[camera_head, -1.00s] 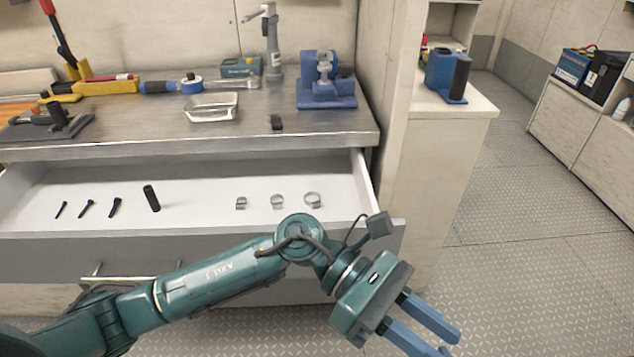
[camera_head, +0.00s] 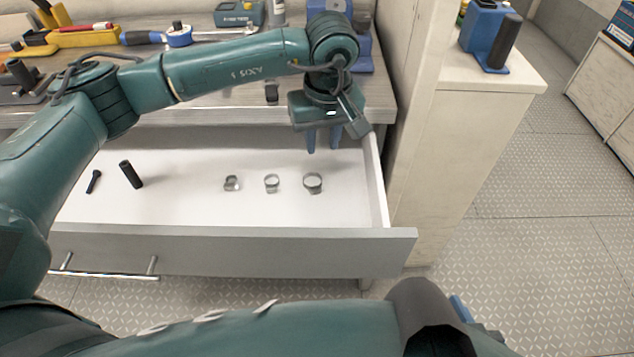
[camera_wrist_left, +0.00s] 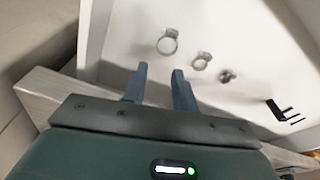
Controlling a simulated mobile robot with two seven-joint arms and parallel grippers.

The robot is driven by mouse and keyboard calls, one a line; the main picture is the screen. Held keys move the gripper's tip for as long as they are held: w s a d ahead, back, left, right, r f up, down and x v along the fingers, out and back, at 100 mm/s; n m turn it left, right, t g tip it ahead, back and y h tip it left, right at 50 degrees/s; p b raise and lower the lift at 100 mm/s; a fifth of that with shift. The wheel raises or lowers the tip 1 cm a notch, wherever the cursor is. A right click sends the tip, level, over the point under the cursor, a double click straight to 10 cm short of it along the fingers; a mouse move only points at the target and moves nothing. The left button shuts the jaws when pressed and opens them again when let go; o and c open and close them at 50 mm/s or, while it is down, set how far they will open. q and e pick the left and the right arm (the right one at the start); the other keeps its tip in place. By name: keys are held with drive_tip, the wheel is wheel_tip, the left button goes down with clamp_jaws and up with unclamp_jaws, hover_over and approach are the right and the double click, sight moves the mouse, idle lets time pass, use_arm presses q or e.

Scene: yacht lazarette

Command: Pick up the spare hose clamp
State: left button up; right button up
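Three silver hose clamps lie apart in a row on the white floor of the open drawer (camera_head: 190,205): a left one (camera_head: 232,183), a middle one (camera_head: 271,183) and a larger right one (camera_head: 313,183). I cannot tell which is the spare. My left gripper (camera_head: 323,150) points down over the drawer's back right part, behind the right clamp, open and empty. In the left wrist view its fingers (camera_wrist_left: 158,72) are apart, with the large clamp (camera_wrist_left: 167,42), middle clamp (camera_wrist_left: 202,61) and small clamp (camera_wrist_left: 226,76) beyond them. A blue bit, probably of my right gripper, shows at the bottom right.
Black cylindrical parts, including a thick one (camera_head: 131,174), lie in the drawer's left part. The drawer front (camera_head: 220,250) and right side wall (camera_head: 376,180) bound it. The metal workbench above holds tools. A cabinet (camera_head: 480,120) stands to the right.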

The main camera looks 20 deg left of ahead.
sight(321, 179)
use_arm(q)
drive_tip(key=f, duration=0.7)
drive_tip(key=w+f, duration=0.1)
drive_tip(key=f, duration=0.2)
drive_tip(key=shift+a+f, duration=0.15)
drive_tip(key=shift+f, duration=0.15)
drive_tip(key=shift+c, duration=0.2)
clamp_jaws()
